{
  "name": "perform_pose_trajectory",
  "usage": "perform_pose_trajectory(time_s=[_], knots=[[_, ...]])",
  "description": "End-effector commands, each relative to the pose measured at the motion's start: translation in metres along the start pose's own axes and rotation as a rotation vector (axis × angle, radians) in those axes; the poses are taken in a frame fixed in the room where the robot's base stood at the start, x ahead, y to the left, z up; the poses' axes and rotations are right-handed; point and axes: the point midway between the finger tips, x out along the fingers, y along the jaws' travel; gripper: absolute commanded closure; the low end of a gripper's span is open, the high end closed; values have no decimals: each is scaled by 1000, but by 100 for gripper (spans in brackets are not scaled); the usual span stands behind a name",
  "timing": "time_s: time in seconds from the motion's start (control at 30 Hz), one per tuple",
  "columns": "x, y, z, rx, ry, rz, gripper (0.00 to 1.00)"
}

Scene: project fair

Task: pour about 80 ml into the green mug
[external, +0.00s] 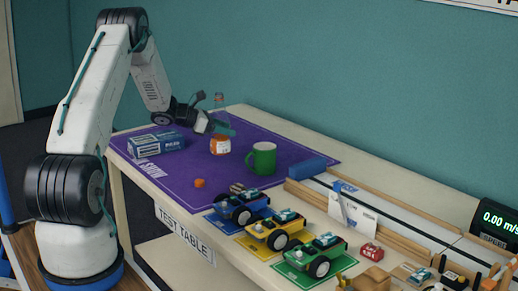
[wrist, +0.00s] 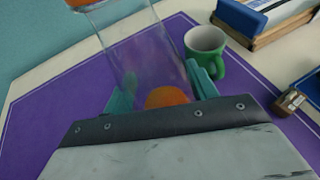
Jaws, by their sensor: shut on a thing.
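A clear bottle with an orange and white lower part (external: 220,145) stands about upright over the purple mat. My gripper (external: 222,128) is shut on its middle from the left, with its clear upper end showing above the fingers. In the wrist view the clear bottle wall (wrist: 140,50) lies between my teal fingertips (wrist: 163,88). I cannot tell whether its base touches the mat. The green mug (external: 263,159) stands upright to the right of the bottle, apart from it. In the wrist view the mug (wrist: 206,48) shows a pale inside, with no liquid that I can make out.
A small orange cap (external: 199,183) lies on the purple mat (external: 290,152). A blue and white box (external: 157,143) is at left. Several toy cars, such as the yellow one (external: 275,230), and a wooden-edged track (external: 390,240) stand at right. Mat between bottle and mug is clear.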

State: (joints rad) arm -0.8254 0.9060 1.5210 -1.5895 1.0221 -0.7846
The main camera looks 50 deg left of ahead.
Motion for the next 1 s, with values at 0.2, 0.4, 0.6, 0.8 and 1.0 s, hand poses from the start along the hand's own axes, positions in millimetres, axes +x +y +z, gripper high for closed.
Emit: perform_pose_trajectory(time_s=[0.2,0.4,0.6,0.8,1.0], knots=[[56,15,11,61,0,-141,70],[99,18,16,105,-1,-252,70],[126,17,19,134,-2,-318,70],[136,16,19,143,-2,-343,70],[137,15,19,144,-3,-346,70]])
